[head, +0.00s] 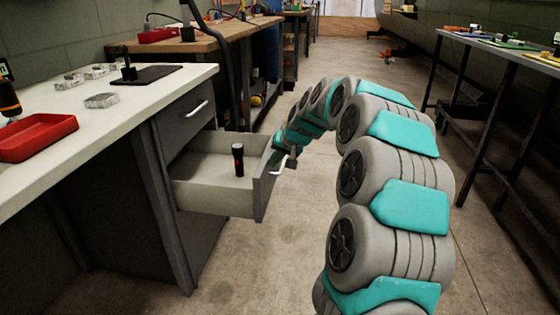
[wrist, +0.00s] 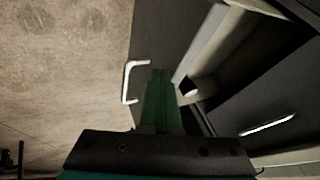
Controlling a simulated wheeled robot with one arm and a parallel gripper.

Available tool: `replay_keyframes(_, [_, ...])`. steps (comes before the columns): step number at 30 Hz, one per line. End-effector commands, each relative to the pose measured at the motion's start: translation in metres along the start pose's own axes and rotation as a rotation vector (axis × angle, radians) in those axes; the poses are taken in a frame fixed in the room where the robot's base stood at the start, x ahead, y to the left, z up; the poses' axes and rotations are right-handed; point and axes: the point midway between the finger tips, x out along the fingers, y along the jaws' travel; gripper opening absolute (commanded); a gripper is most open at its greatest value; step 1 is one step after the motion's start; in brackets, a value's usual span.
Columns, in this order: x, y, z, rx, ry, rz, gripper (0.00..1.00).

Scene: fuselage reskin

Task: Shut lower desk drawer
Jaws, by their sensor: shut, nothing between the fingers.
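The lower desk drawer (head: 215,195) stands pulled out, with its light interior showing. Its grey front panel (head: 264,180) carries a pale bar handle (head: 279,166); the handle also shows in the wrist view (wrist: 129,82). A black cylinder with a red band (head: 238,160) stands upright inside, and part of it shows in the wrist view (wrist: 189,86). My gripper (head: 279,152) is at the outer side of the drawer front, near the handle. In the wrist view its green fingers (wrist: 160,78) are together and empty, overlapping the front panel; I cannot tell whether they touch it.
The upper drawer (head: 185,118) is shut, its handle (head: 197,108) facing the aisle. The white desktop (head: 120,112) holds a red tray (head: 35,137), clear blocks and a black plate. The floor (head: 310,215) beside the drawer is clear. A long table stands at the right.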

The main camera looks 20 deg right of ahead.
Motion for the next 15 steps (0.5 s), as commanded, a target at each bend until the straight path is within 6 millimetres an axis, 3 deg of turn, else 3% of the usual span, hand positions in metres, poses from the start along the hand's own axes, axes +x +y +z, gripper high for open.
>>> replay_keyframes(15, [0.044, -0.086, 0.000, -0.004, -0.002, 0.000, 0.00])
